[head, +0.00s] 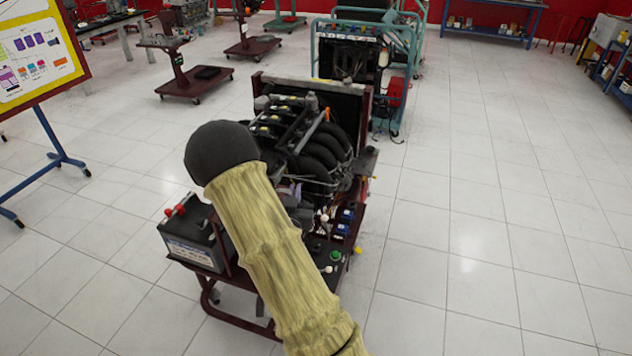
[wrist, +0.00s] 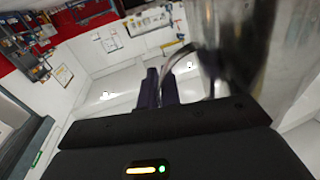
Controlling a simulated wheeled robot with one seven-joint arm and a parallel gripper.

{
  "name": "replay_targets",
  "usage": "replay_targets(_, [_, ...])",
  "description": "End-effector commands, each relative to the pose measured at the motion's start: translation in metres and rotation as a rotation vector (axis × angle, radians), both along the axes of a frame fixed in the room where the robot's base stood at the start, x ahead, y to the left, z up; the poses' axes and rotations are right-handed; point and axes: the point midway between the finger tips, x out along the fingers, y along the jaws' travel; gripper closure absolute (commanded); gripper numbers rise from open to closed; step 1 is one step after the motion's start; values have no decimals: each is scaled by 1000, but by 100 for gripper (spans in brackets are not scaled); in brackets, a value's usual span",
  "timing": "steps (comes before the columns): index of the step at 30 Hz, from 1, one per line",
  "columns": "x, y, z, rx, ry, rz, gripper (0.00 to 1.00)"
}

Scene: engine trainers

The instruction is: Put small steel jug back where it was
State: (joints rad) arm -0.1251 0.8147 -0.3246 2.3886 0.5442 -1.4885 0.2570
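The small steel jug (wrist: 240,50) shows large, close and blurred at the upper right of the wrist view. Its curved handle runs left and down to my gripper (wrist: 161,85). The two dark fingers stand close together at the handle and look shut on it. The jug's base and the contents are out of view. In the head view neither the jug nor the fingers show; only my arm, in a yellowish sleeve with a dark rounded joint, crosses the middle.
An engine trainer (head: 320,150) on a red wheeled frame stands just beyond my arm, with a battery (head: 192,238) at its left. A poster board (head: 38,50) stands at the left. Blue benches (head: 490,32) line the back wall. The tiled floor at the right is clear.

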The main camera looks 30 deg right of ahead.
Motion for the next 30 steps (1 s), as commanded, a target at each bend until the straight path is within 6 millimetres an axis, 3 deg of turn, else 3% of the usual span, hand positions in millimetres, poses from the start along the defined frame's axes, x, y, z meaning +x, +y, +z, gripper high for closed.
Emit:
replay_targets(8, [16,80,-62,1,5,162,100])
replay_targets(15, [15,142,-138,5,7,290,100])
replay_targets(24, [11,170,-199,9,4,349,100])
replay_targets(30, [10,174,-207,10,2,359,100])
